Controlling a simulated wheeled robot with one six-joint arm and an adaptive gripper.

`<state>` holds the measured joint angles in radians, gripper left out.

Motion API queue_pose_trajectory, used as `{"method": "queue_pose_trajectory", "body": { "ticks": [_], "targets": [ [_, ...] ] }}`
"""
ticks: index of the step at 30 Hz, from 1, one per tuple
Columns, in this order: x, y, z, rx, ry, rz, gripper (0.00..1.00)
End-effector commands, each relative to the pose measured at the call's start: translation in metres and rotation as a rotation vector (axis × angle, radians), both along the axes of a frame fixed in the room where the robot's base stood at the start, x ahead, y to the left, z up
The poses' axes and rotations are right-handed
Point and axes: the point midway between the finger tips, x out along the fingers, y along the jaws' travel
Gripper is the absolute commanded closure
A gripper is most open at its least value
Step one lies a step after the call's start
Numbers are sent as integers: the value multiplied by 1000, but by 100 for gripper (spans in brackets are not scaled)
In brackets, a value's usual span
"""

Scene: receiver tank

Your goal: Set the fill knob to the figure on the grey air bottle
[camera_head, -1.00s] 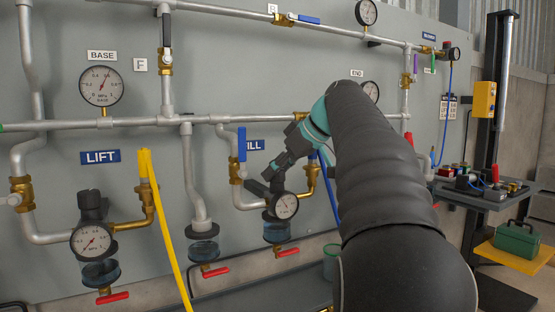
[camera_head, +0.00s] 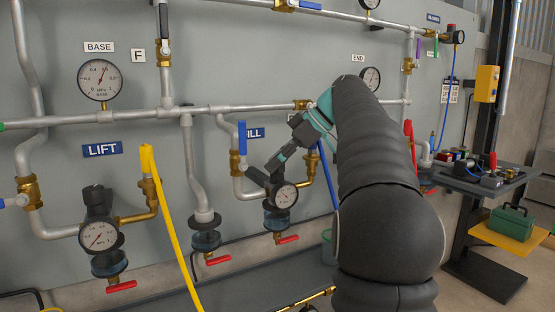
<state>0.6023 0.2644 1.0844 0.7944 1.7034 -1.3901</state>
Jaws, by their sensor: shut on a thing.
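The fill regulator, below the blue FILL sign (camera_head: 255,133), has a round white gauge (camera_head: 284,195) on its front and a clear bowl below. Its black fill knob is on top, mostly hidden by my gripper (camera_head: 267,178). My gripper reaches down from the upper right and is shut on the knob. The gauge's figures and needle are too small to read surely. I cannot make out a grey air bottle or its figure in this view.
The LIFT regulator (camera_head: 95,205) stands at left, with a yellow hose (camera_head: 168,220) hanging beside it. A blue-handled valve (camera_head: 242,140) is close left of my gripper. Pipes run above. A bench with small parts (camera_head: 480,175) and a green toolbox (camera_head: 511,222) are at right.

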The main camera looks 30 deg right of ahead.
Motion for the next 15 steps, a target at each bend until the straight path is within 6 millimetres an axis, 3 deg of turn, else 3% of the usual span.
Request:
{"method": "queue_pose_trajectory", "body": {
  "ticks": [6, 7, 9, 15],
  "targets": [
    [0, 0, -1, 0, 1, -1, 95],
    [0, 0, -1, 0, 1, -1, 53],
    [0, 0, -1, 0, 1, -1, 35],
    [0, 0, -1, 0, 1, -1, 35]
  ]
}}
